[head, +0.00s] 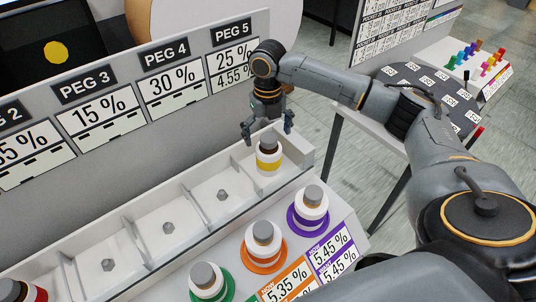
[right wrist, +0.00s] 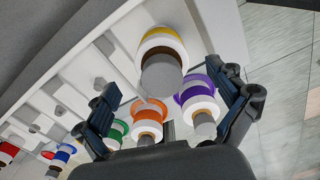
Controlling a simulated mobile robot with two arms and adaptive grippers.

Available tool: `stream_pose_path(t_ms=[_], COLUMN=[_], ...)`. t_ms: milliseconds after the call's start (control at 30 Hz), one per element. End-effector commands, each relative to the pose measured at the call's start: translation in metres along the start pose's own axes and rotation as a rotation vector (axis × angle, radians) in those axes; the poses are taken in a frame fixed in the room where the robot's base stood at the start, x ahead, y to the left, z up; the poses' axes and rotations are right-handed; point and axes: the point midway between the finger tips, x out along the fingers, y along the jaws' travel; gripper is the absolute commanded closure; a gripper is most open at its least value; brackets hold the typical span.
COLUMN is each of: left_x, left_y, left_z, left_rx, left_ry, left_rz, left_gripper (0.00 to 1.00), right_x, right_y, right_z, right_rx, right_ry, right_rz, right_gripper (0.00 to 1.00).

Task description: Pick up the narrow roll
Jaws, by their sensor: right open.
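A roll with a yellow band, white body and grey top (head: 268,158) stands upright in the rack's end compartment below the PEG 5 sign. I cannot tell for sure that it is the narrow roll. My right gripper (head: 267,130) is open just above it, fingers pointing down on either side of its top. In the right wrist view the yellow-banded roll (right wrist: 163,44) shows between and beyond the open fingers (right wrist: 162,82), with nothing held. My left gripper is in neither view.
The white rack (head: 130,212) has several empty compartments with pegs to the left. Purple (head: 308,212), orange (head: 263,248) and green (head: 208,283) rolls stand on the ledge in front. A sign panel (head: 120,105) rises behind. A round table (head: 430,88) stands at right.

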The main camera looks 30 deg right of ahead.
Motion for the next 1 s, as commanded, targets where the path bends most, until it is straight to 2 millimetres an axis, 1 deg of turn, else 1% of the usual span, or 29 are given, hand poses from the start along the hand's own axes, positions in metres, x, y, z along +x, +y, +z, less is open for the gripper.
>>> stream_pose_path(t_ms=[33, 167, 267, 367, 500, 600, 700, 900, 967, 1000], left_x=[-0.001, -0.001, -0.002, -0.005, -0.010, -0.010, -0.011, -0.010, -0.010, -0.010], left_y=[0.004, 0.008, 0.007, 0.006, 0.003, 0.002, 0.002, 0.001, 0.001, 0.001], left_z=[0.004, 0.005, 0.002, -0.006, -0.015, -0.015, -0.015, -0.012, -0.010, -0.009], left_rx=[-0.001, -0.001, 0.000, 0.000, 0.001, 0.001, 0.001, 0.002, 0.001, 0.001], left_ry=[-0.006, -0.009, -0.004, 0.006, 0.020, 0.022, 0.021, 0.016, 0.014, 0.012], left_rz=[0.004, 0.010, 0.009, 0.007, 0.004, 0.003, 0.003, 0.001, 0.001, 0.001], left_gripper=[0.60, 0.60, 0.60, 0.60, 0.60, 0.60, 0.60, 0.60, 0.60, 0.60], right_x=[0.008, 0.021, 0.026, 0.036, 0.058, 0.070, 0.076, 0.077, 0.077, 0.076], right_y=[0.000, 0.000, 0.000, -0.002, -0.004, -0.004, -0.004, -0.004, -0.004, -0.004], right_z=[0.000, 0.000, -0.001, -0.003, -0.007, -0.006, -0.006, -0.006, -0.006, -0.006], right_rx=[0.000, -0.001, -0.001, -0.001, 0.000, 0.000, 0.000, 0.000, -0.001, -0.001], right_ry=[0.003, 0.000, 0.000, 0.002, 0.002, 0.000, 0.000, -0.001, -0.001, -0.001], right_rz=[0.000, 0.000, 0.000, 0.000, 0.000, 0.000, 0.000, 0.000, 0.000, 0.000], right_gripper=[0.05, 0.05, 0.05, 0.05, 0.05, 0.05, 0.05, 0.05, 0.15, 0.23])
